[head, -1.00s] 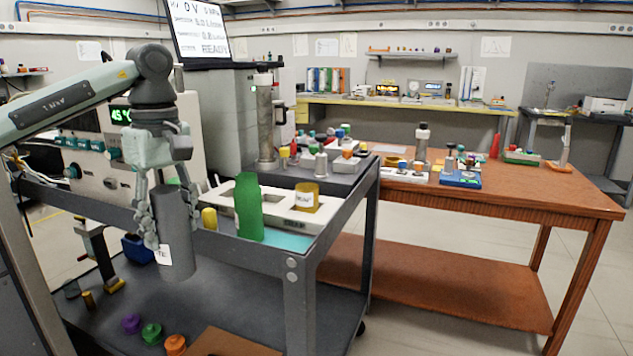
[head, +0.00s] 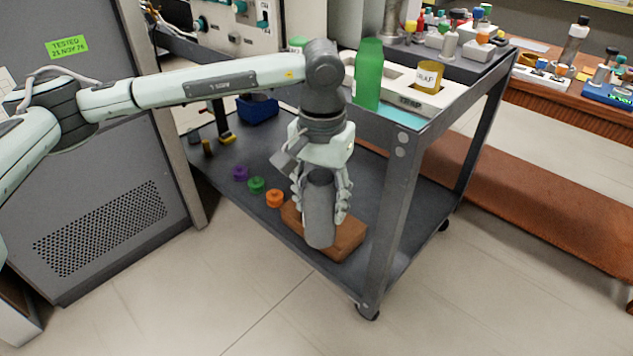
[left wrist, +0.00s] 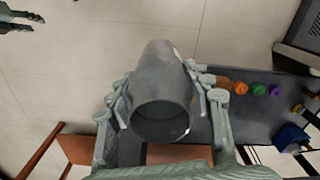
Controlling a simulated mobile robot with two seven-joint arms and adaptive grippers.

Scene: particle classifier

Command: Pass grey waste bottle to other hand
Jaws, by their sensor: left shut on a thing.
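The grey waste bottle (head: 319,222) hangs upright in my left gripper (head: 320,204) in the head view, in front of the cart's lower shelf. The left gripper's fingers are shut around its sides. In the left wrist view the bottle (left wrist: 160,85) fills the middle between the left gripper's fingers (left wrist: 160,98), with its round dark end towards the camera. My right gripper (left wrist: 20,20) shows only at the top left corner of the left wrist view, its two dark fingers apart and empty, clear of the bottle. The head view does not show it.
The grey cart's post (head: 390,220) stands just right of the bottle. A brown board (head: 349,236) lies behind the bottle on the lower shelf, with purple, green and orange caps (head: 275,198) to its left. A green bottle (head: 368,75) stands above. Floor in front is clear.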

